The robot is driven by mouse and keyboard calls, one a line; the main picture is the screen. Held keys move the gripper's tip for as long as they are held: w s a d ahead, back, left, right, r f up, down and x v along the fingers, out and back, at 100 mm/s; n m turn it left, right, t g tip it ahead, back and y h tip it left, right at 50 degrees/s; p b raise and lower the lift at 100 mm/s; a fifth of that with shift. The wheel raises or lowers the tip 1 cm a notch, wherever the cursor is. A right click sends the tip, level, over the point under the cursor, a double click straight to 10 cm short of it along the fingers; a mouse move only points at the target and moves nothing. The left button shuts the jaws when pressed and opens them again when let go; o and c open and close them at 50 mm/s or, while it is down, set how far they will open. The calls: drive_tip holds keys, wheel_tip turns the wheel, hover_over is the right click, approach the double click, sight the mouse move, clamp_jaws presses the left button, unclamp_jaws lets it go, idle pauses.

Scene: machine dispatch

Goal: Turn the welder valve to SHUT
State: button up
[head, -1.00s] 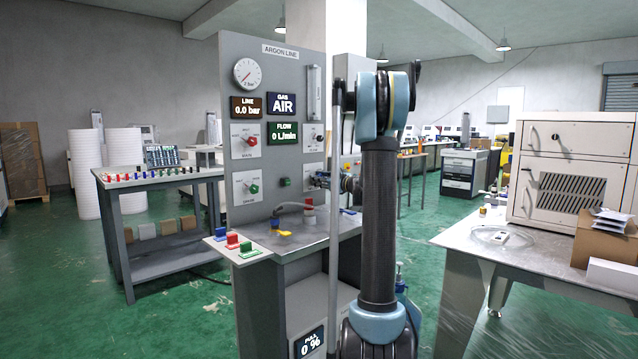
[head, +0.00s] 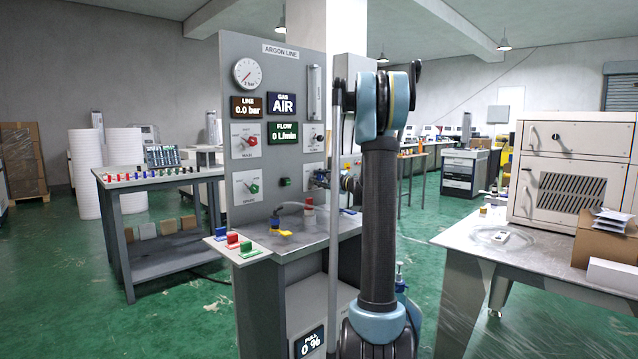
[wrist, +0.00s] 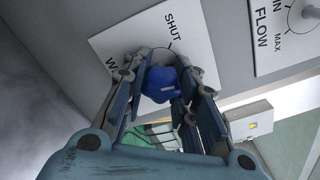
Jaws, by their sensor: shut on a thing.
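A blue valve knob (wrist: 160,86) sits on a white plate (wrist: 122,40) on the grey panel in the wrist view. The plate reads SHUT near its top edge, and a second word starting with W is mostly hidden. My gripper (wrist: 163,72) is shut on the blue knob, with a finger on each side. The knob's pointer direction is hard to tell behind the fingers.
The panel also carries a red knob (head: 253,142), a green knob (head: 253,188) and a black knob (head: 318,138). Displays read 0.0 bar, AIR and 0 L/min. A FLOW knob (wrist: 308,12) is beside my gripper. Red, blue and green blocks stand on the ledge below.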

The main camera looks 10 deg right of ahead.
drive_tip(key=n, duration=0.5)
drive_tip(key=shift+s+n, duration=0.1)
drive_tip(key=shift+n, duration=0.2)
drive_tip(key=n, duration=0.5)
idle(0.4)
drive_tip(key=o, duration=1.1)
drive_tip(key=shift+o, duration=0.2)
drive_tip(key=v, duration=1.2)
